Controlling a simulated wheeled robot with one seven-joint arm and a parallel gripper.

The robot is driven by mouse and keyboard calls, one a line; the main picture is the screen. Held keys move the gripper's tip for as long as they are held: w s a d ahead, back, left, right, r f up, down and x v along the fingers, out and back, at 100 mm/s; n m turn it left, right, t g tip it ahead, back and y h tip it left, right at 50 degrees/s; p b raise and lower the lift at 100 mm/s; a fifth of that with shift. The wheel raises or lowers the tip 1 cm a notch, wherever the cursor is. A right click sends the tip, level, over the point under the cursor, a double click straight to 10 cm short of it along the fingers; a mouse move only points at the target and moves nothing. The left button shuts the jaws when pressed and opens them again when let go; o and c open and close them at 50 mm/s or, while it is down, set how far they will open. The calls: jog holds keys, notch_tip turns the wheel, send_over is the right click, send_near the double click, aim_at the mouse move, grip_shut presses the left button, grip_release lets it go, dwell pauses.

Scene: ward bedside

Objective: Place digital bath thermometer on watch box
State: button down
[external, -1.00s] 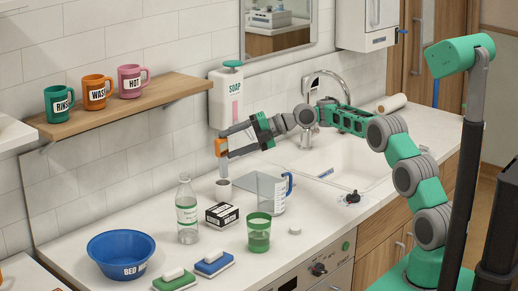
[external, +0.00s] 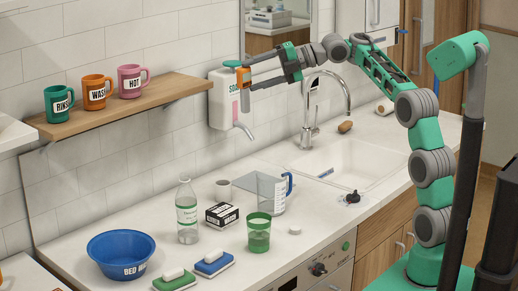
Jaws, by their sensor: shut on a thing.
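My gripper (external: 250,77) is shut on the digital bath thermometer (external: 243,78), which has an orange head and a thin pale probe pointing down. It is held high in front of the wall soap dispenser, well above the counter. The watch box seems to be the small black box with a white label (external: 222,215) on the counter, below and left of my gripper; its print is too small to read. Its top looks bare, and the thermometer is far above it, not touching.
The soap dispenser (external: 218,100) and shelf (external: 130,108) are on the wall. The sink (external: 350,165) lies right.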

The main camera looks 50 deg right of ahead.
jog(key=s+a+f, duration=0.3)
jog(key=s+f, duration=0.3)
jog(key=f, duration=0.2)
jog(key=s+a+f, duration=0.3)
jog(key=s+f, duration=0.3)
jog(key=f, duration=0.2)
jog(key=w+a+f+p, duration=0.2)
jog(key=w+f+p, duration=0.5)
jog(key=w+f, duration=0.5)
jog(key=shift+w+a+y+p, duration=0.3)
jog(key=shift+w+p, duration=0.1)
jog(key=shift+w, duration=0.35)
jog(key=shift+f+b, duration=0.25)
jog(key=shift+b, duration=0.05)
jog(key=shift+c, duration=2)
grip_release()
jog(key=shift+r, duration=0.1)
jog(key=shift+r, duration=0.1)
